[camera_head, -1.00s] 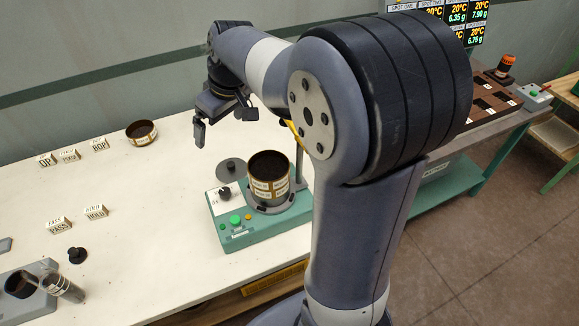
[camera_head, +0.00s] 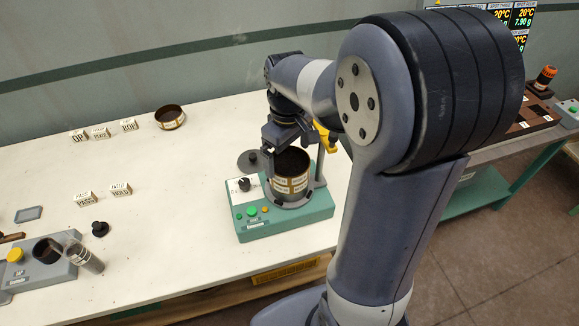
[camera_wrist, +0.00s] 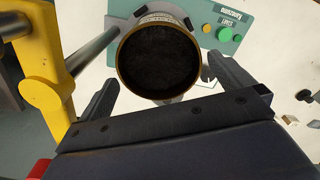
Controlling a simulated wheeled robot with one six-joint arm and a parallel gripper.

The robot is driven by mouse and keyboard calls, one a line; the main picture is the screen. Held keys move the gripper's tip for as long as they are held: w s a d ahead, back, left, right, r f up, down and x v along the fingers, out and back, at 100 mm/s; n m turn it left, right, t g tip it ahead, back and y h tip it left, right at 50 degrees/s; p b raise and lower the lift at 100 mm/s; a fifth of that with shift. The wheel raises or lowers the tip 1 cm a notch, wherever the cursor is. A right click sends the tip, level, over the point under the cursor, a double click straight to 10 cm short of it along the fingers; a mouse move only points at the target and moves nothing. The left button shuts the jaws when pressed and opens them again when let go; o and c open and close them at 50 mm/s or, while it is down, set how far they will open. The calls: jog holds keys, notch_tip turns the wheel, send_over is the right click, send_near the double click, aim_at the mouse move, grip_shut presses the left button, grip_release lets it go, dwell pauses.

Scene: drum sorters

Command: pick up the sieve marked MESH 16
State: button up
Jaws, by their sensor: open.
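A stack of brass-rimmed sieves (camera_head: 291,176) with pale labels stands upright on the green shaker (camera_head: 290,218). The labels are too small to read, so I cannot tell which ring is MESH 16. In the wrist view the dark, round top of the stack (camera_wrist: 160,62) lies between my fingers. My gripper (camera_head: 287,142) is open and empty, pointing down over the stack; its fingers also show in the wrist view (camera_wrist: 162,74), one on either side of the rim. I cannot tell whether they touch it.
A post with a yellow clamp (camera_head: 327,137) stands close to the right of the stack. A grey lid (camera_head: 249,163) lies left of it. A separate brass sieve or pan (camera_head: 170,118) sits at the back. Small label blocks (camera_head: 121,190) stand on the white table (camera_head: 185,220).

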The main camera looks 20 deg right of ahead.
aim_at(289, 167)
jog(key=shift+f, duration=1.4)
jog(key=shift+c, duration=0.4)
jog(key=c, duration=0.7)
jog(key=shift+c, duration=0.2)
jog(key=shift+r, duration=0.25)
